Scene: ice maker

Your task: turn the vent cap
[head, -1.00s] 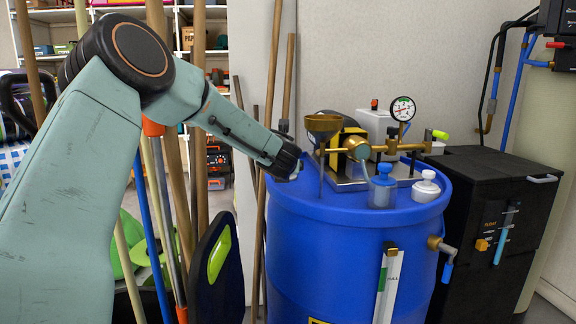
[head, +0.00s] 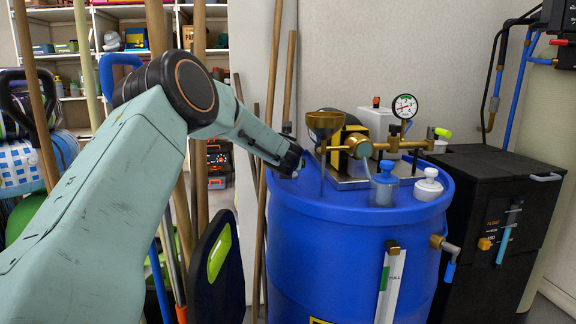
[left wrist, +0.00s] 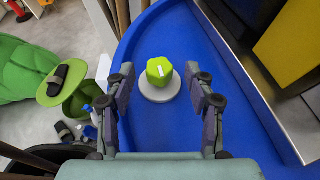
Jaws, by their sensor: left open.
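The vent cap (left wrist: 159,72) is a lime-green faceted knob with a white mark, on a round pale base. It sits on the blue drum top (left wrist: 155,30) near the rim. My left gripper (left wrist: 158,77) is open, with one finger on each side of the cap in the wrist picture. I see no finger touching it, and cannot tell how far the cap is beyond the tips. In the head view the left gripper (head: 294,162) is at the drum's left rim, and the cap is not visible there. My right gripper is not in view.
A brass funnel (head: 324,124), a pressure gauge (head: 404,106), a blue bottle (head: 384,184) and a white-capped fitting (head: 428,185) crowd the drum top to the right. Wooden poles (head: 272,60) stand close behind and left of the drum. A black cabinet (head: 490,180) stands right.

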